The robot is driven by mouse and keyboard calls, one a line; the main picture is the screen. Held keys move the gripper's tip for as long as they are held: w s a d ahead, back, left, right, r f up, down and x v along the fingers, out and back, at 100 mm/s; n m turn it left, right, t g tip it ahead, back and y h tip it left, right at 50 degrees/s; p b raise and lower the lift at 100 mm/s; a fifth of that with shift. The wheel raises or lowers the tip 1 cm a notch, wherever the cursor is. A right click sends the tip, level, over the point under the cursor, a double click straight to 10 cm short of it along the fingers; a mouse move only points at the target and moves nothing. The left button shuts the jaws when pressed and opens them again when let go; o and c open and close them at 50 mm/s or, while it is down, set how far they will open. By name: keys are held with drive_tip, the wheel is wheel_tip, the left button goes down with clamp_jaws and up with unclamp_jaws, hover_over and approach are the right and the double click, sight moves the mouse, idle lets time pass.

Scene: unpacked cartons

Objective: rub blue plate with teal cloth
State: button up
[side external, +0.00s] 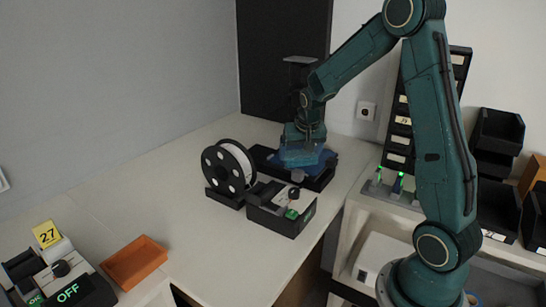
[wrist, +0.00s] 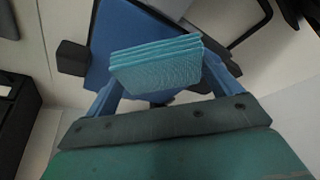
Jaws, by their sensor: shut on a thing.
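The teal cloth (wrist: 158,65) is a folded, ribbed pad in the middle of the wrist view. My gripper (wrist: 160,78) is shut on it, with a blue finger at each side. The blue plate (wrist: 110,32) lies behind the cloth in that view, partly covered by it. In the side view my gripper (side external: 300,156) is low over the blue plate (side external: 326,158), which is tilted on a black stand (side external: 325,181). The hand hides much of the plate there, and I cannot make out the cloth separately. I cannot tell whether cloth and plate touch.
An orange tray (side external: 135,262) lies farther left. The bench between is clear. A black rack (side external: 398,140) stands right.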

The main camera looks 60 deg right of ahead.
drive_tip(key=shift+a, duration=0.4)
drive_tip(key=shift+r, duration=4.05)
